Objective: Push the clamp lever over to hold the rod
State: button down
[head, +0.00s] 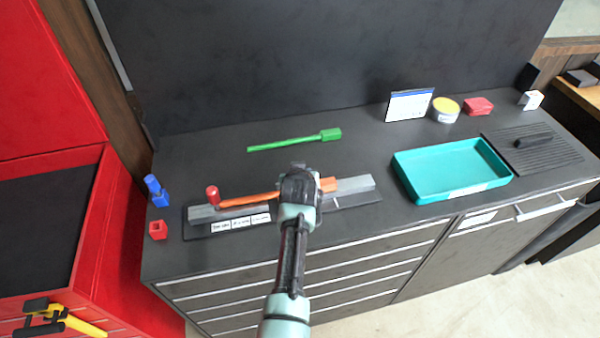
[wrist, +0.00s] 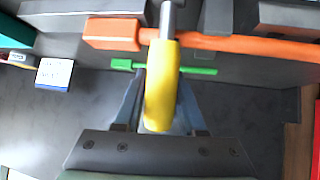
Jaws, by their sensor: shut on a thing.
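An orange rod (head: 250,199) with a thicker block end lies along a grey fixture (head: 350,184) near the front of the bench. The rod (wrist: 245,44) also crosses the top of the wrist view. The clamp lever has a yellow grip (wrist: 160,85) and a grey metal shaft (wrist: 167,17), which shows in front of the rod in that view. My gripper (wrist: 160,78) is shut on the yellow grip, one finger on each side. In the head view my gripper (head: 299,188) is over the fixture's middle and hides the lever. Whether the lever presses the rod cannot be told.
A green rod (head: 294,142) lies behind. A teal tray (head: 450,170) is to the right, with a sign (head: 409,105), yellow tin (head: 445,110) and red block (head: 478,106) behind it. Blue (head: 156,190) and red (head: 157,230) pieces sit left.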

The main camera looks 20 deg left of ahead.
jog(key=shift+r, duration=0.1)
jog(key=c, duration=0.5)
grip_release()
jog(key=shift+w, duration=0.1)
jog(key=v, duration=1.2)
jog(key=shift+s+r+b, duration=0.2)
jog(key=shift+s+b, duration=0.2)
jog(key=shift+b, duration=0.05)
jog(key=shift+d, duration=0.1)
